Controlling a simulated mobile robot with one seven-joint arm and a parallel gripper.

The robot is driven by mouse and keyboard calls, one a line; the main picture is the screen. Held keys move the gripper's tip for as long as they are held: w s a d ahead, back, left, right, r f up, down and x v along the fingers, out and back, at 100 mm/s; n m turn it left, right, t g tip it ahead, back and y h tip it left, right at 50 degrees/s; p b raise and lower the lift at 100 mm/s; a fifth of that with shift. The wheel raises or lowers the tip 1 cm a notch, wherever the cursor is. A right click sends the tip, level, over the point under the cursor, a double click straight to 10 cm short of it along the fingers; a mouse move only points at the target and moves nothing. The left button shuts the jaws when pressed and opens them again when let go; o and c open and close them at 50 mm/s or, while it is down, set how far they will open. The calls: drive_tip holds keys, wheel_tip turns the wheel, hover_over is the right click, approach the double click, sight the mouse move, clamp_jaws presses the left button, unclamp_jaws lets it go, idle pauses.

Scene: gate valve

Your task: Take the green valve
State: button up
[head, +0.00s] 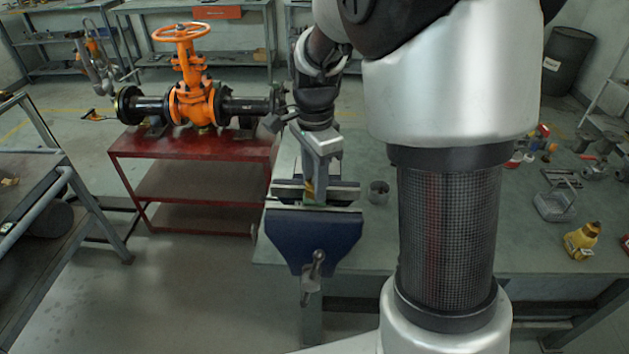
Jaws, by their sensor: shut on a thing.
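My gripper (315,188) points down over a blue bench vise (313,240), at the vise jaws. A small patch of green with some yellow, likely the green valve (309,199), shows at the fingertips between the vise jaws. My gripper is shut on it. Most of the valve is hidden by the gripper and the jaws, so its shape cannot be made out. I cannot tell how tightly the vise jaws sit against it.
A red bench (190,153) at left carries a large orange gate valve (195,98) on a black pipe. Several fittings lie at far right.

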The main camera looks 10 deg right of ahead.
drive_tip(key=shift+r+p, duration=0.55)
drive_tip(key=shift+r, duration=0.15)
idle(0.4)
drive_tip(key=shift+r+p, duration=2.8)
drive_tip(key=shift+r, duration=0.75)
